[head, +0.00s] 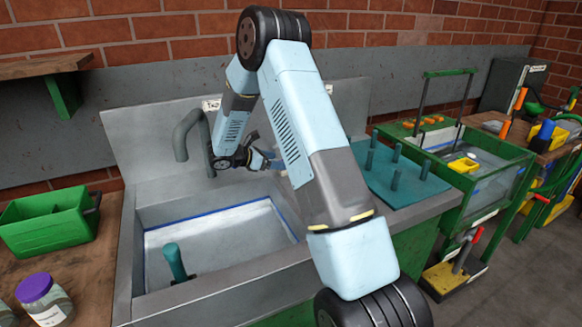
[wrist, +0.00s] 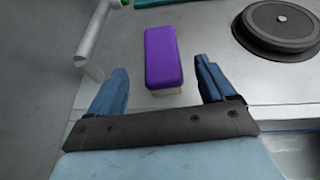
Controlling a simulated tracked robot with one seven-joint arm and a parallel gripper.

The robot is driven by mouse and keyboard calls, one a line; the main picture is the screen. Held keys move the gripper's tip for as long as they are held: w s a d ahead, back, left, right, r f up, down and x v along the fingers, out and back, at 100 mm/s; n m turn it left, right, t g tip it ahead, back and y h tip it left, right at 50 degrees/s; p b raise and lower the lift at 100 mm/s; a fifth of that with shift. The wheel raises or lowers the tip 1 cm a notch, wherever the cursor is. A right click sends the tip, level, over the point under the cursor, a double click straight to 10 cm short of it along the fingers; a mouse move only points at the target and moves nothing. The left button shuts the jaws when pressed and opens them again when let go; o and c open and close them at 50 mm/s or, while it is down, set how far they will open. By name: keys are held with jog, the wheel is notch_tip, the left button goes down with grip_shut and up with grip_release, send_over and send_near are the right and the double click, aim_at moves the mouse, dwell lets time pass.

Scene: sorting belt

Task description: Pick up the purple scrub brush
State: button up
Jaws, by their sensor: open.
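The purple scrub brush (wrist: 163,56) lies on a grey surface in the wrist view, purple top up, with a pale strip along its near lower edge. My gripper (wrist: 160,72) is open, with one blue finger on each side of the brush's near end in the picture. Neither finger appears to touch it. I cannot tell how far above the brush the fingers are. In the head view my gripper (head: 262,158) hangs over the back of the sink, partly behind my arm. The brush is not visible there.
In the wrist view a dark round disc (wrist: 283,24) sits to the right of the brush and a pale pipe (wrist: 90,48) stands to the left. The head view shows the sink (head: 215,255), its tap (head: 188,130) and a teal pegged mat (head: 385,190).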

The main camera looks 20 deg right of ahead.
jog(key=shift+x, duration=3.4)
jog(key=shift+a+f, duration=0.1)
jog(key=shift+f, duration=0.05)
jog(key=c, duration=1.1)
